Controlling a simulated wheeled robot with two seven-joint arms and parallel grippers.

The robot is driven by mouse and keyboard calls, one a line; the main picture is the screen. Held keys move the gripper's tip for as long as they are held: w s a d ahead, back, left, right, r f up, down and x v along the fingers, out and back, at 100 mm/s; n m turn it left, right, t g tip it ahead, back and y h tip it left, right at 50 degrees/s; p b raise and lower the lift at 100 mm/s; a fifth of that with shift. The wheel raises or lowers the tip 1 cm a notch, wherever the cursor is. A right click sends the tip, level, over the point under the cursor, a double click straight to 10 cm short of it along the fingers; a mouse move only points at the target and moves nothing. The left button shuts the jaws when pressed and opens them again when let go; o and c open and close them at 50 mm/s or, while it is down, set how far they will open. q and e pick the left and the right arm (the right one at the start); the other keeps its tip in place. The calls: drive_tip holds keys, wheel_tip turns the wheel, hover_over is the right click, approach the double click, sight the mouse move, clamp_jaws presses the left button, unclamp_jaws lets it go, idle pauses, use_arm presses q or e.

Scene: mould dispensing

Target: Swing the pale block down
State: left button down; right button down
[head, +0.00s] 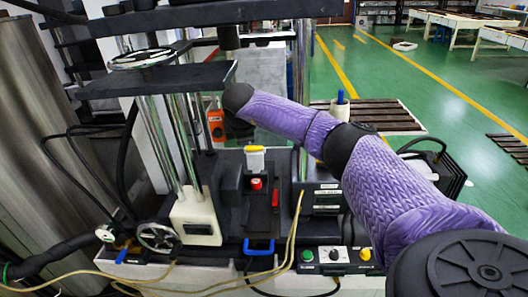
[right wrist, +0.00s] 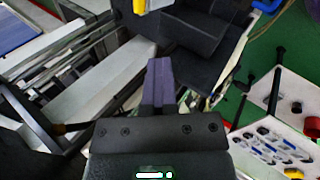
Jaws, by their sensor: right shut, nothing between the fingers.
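A pale block (head: 255,160) with a yellow top stands upright on the dark machine fixture in the head view, just behind a red button (head: 256,184). A yellow and white piece that looks like this block is cut off at the top edge of the right wrist view (right wrist: 139,6). My right gripper (right wrist: 160,64) is shut and empty, its fingers together and apart from that piece. In the head view my right arm reaches in from the right, ending above and left of the block; its fingers are hard to make out there. My left gripper is out of view.
A dark plate (head: 160,79) on shiny posts stands left of my right wrist. A handwheel (head: 159,237), a blue handle (head: 259,246) and a control box (head: 336,256) are in front. Loose cables cross the front.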

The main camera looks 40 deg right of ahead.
drive_tip(key=shift+d+f, duration=0.1)
idle(0.5)
drive_tip(key=c, duration=0.5)
unclamp_jaws()
drive_tip(key=shift+c, duration=0.2)
